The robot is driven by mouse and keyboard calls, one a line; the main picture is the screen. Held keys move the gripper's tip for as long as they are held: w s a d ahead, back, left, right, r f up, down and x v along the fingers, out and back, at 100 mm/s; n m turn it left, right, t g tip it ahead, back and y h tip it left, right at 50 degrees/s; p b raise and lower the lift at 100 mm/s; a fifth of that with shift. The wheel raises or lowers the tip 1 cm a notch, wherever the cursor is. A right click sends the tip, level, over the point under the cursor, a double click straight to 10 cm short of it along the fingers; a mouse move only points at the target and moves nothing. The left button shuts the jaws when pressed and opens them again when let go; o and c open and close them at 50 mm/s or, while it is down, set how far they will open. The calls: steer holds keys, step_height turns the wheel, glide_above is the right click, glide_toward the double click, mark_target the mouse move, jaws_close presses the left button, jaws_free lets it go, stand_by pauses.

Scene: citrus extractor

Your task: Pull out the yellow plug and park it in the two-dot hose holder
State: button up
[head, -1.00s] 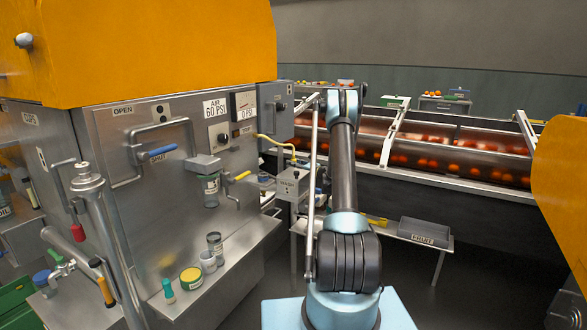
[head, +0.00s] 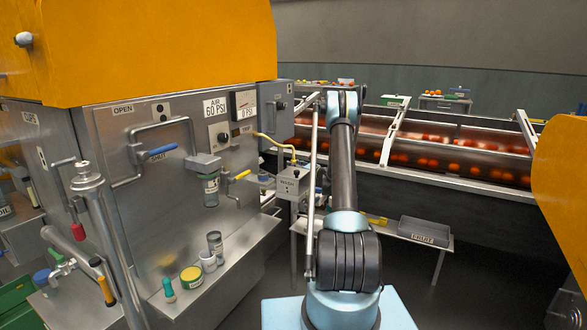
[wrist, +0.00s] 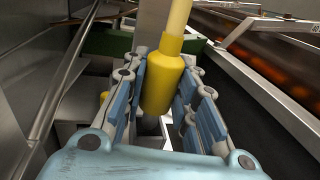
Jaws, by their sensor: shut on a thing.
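The yellow plug (wrist: 162,85) stands between the blue pads of my gripper (wrist: 165,95) in the wrist view, with a pale yellow hose (wrist: 178,16) rising from its top. My gripper is shut on it. In the head view the yellow hose (head: 272,138) runs from the machine panel down to the grey WASH box (head: 287,185).
The steel machine panel (head: 135,215) with a blue-handled valve (head: 163,151) and a yellow-handled valve (head: 241,175) is left of my arm. A low table with a FRUIT tray (head: 424,232) stands behind my arm. An orange-filled conveyor (head: 450,155) runs behind at the right.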

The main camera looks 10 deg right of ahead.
steer(key=shift+f, duration=1.45)
steer(key=o, duration=1.2)
steer(key=v, duration=1.2)
